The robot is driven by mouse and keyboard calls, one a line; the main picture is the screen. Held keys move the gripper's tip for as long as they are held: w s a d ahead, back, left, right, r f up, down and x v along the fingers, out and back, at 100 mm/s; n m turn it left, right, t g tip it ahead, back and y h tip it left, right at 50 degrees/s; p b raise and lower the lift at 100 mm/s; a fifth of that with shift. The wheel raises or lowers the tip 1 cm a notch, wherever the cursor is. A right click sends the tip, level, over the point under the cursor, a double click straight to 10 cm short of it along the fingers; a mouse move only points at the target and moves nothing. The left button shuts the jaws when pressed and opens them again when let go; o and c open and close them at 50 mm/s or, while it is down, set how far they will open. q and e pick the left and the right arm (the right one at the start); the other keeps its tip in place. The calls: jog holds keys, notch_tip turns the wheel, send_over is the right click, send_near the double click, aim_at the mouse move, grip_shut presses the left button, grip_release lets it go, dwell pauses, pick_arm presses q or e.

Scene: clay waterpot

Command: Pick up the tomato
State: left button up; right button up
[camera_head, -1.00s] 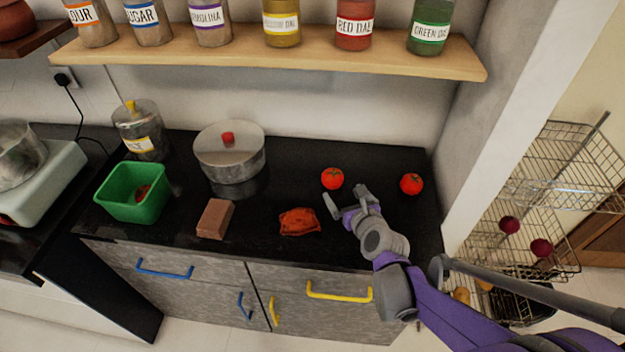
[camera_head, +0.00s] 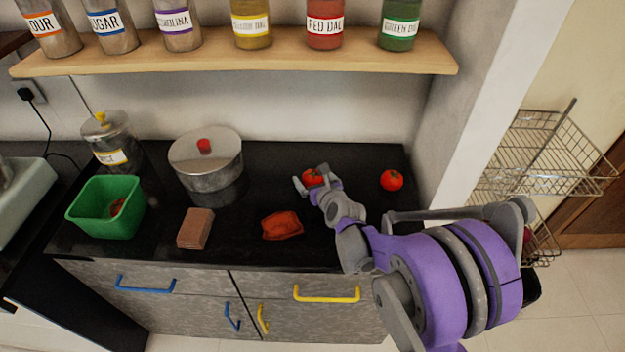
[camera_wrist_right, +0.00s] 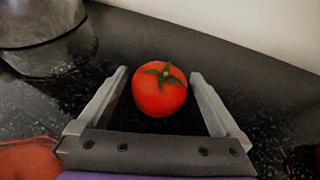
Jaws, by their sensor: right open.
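A red tomato with a green top (camera_head: 312,177) rests on the black counter, partly hidden by my right gripper in the head view. It shows whole in the right wrist view (camera_wrist_right: 160,89). My right gripper (camera_head: 309,181) is open, and in the right wrist view its two fingers (camera_wrist_right: 161,88) stand on either side of this tomato, with a gap visible on both sides. A second tomato (camera_head: 391,180) sits on the counter to the right. My left gripper is not in view.
A steel pot with a lid (camera_head: 207,165) stands left of the gripper. A shelf of jars (camera_head: 240,52) overhangs the counter's back.

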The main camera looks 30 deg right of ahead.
jog(key=c, duration=1.3)
